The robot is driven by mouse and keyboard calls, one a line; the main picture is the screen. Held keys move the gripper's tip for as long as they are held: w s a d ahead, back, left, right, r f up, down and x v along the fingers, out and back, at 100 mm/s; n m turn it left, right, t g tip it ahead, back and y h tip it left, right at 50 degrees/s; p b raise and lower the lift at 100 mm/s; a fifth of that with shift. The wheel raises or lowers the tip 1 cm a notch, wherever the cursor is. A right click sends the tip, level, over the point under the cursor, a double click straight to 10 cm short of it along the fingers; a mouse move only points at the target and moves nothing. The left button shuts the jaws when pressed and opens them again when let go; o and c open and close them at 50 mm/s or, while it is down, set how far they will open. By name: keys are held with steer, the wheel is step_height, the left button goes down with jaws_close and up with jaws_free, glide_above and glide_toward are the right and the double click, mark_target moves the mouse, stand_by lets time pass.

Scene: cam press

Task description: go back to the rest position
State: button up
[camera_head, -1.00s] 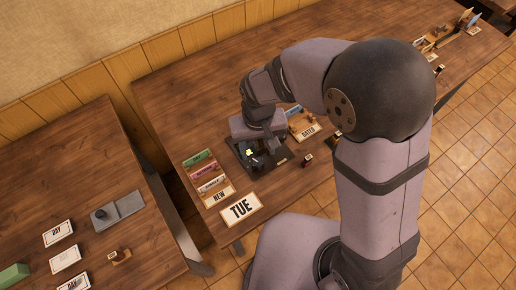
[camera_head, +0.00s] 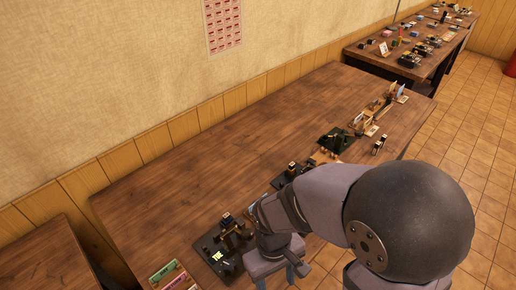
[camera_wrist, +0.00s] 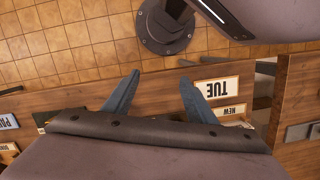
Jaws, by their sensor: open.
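My gripper (camera_wrist: 160,98) is open in the wrist view, with its two grey fingers spread and nothing between them. In the head view my gripper (camera_head: 294,268) hangs at the table's front edge, to the right of a black press device (camera_head: 222,250). It looks apart from the press. My arm hides part of the table behind it. In the wrist view the floor shows between and beyond the fingers.
The wooden table (camera_head: 220,160) is bare along its wall side. More small devices (camera_head: 336,140) stand toward its far end. Coloured cards (camera_head: 168,272) lie at the lower left.

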steer(key=w+d+r+m+t+y, duration=0.1)
steer(key=w+d+r+m, duration=0.2)
steer(key=d, duration=0.7)
steer(key=r+m, duration=0.1)
steer(key=m, duration=0.1)
steer(key=shift+d+r+m+t, duration=0.15)
steer(key=shift+m+t, duration=0.25)
stand_by(0.6)
step_height(320, 180, down, 18)
steer(key=b, duration=1.8)
